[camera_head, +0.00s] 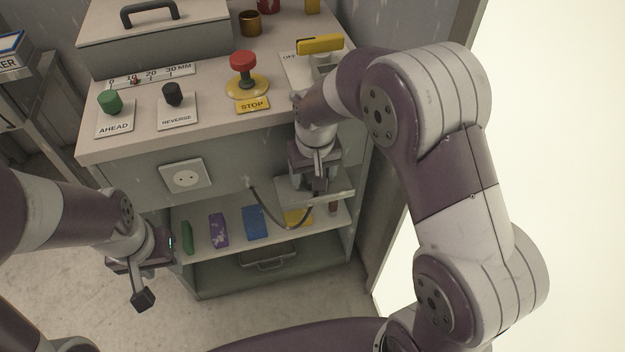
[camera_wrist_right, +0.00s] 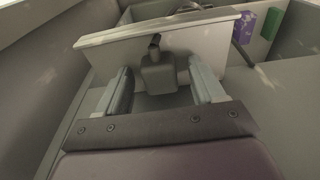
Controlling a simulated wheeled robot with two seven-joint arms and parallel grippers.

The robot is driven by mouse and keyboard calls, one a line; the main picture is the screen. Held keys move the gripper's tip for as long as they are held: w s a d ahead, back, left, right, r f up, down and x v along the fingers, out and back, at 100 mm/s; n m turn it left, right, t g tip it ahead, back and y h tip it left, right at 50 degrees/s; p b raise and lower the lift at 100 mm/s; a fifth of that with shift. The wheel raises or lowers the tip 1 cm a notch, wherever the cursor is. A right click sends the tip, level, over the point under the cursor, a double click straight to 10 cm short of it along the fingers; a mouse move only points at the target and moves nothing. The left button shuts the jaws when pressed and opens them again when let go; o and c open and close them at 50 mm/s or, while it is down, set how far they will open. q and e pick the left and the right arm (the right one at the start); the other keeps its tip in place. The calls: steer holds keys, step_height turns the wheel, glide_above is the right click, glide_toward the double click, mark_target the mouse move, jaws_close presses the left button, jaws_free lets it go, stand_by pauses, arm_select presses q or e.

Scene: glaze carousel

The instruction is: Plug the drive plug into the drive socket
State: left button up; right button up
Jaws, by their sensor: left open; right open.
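The drive socket (camera_head: 186,177) is a pale square plate with a round two-hole face on the cabinet front, left of its middle. The drive plug (camera_wrist_right: 158,74) is a dark grey block in the right wrist view, standing between the fingers of my right gripper (camera_wrist_right: 162,88). The fingers are open, with a gap on each side of the plug. In the head view, my right gripper (camera_head: 318,186) hides most of the plug, at the right of the cabinet front. My left gripper (camera_head: 146,284) is open and empty, low at the left, below the socket.
A dark cord (camera_head: 266,213) hangs from the cabinet front towards the right gripper. A small pale ledge (camera_head: 343,194) is by that gripper. The shelf below (camera_head: 236,238) holds several coloured blocks. The worktop carries a green knob (camera_head: 110,101), black knob (camera_head: 173,93) and red stop button (camera_head: 243,62).

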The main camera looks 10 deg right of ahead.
steer(key=shift+r, duration=0.1)
steer(key=c, duration=1)
steer(key=shift+s+r+p, duration=0.35)
steer(key=shift+r+p, duration=0.15)
steer(key=shift+r, duration=0.05)
step_height(320, 180, up, 6)
steer(key=p, duration=0.3)
steer(key=shift+s+r, duration=0.1)
steer(key=shift+r, duration=0.15)
steer(key=s+p, duration=0.3)
steer(key=s, duration=1.6)
steer(key=shift+d+f, duration=0.3)
steer(key=shift+d, duration=0.05)
